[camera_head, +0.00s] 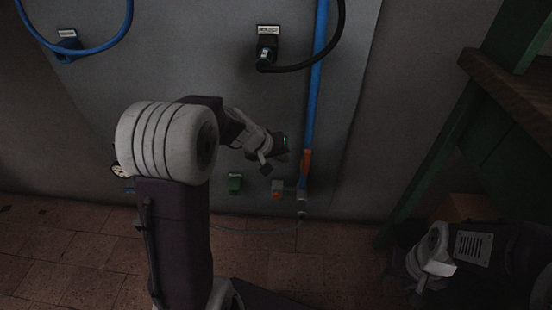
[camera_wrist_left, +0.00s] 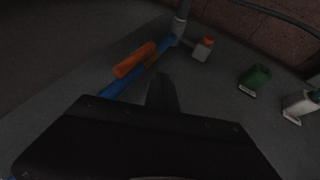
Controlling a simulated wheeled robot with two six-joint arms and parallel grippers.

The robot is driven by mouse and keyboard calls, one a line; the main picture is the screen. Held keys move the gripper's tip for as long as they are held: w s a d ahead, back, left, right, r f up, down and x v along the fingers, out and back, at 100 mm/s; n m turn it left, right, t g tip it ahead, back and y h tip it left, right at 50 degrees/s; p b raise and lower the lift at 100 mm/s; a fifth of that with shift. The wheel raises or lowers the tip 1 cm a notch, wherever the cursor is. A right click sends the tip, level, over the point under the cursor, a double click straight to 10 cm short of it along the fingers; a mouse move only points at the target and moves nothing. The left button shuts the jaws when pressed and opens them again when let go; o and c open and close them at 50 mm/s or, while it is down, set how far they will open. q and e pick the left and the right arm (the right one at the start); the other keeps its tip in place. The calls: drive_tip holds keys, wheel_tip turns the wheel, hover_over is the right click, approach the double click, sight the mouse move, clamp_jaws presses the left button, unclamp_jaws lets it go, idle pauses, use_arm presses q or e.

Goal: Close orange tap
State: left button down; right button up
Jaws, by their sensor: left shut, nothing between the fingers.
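The orange tap handle (camera_head: 306,163) sits low on the vertical blue pipe (camera_head: 316,90) at the wall and lies roughly along the pipe. In the left wrist view the orange handle (camera_wrist_left: 134,60) shows beside the blue pipe (camera_wrist_left: 122,86), at a slight angle to it. My left gripper (camera_head: 266,168) is just left of the tap in the head view, apart from it. Its shut fingers (camera_wrist_left: 162,92) point toward the pipe and hold nothing. My right gripper (camera_head: 437,268) is low at the right, far from the tap; its fingers are not clear.
A green box (camera_head: 235,183) and a grey box with an orange button (camera_head: 277,188) are low on the wall. A black plug (camera_head: 267,50) and its cable hang above. A green frame with a wooden shelf (camera_head: 510,85) stands at the right.

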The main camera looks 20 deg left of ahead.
sight(306, 163)
use_arm(q)
drive_tip(key=d, duration=0.1)
drive_tip(key=w+d, duration=0.1)
drive_tip(key=w+d+f, duration=0.1)
drive_tip(key=d, duration=0.1)
drive_tip(key=shift+w, duration=0.25)
use_arm(e)
drive_tip(key=shift+f, duration=0.15)
use_arm(q)
drive_tip(key=shift+p, duration=0.3)
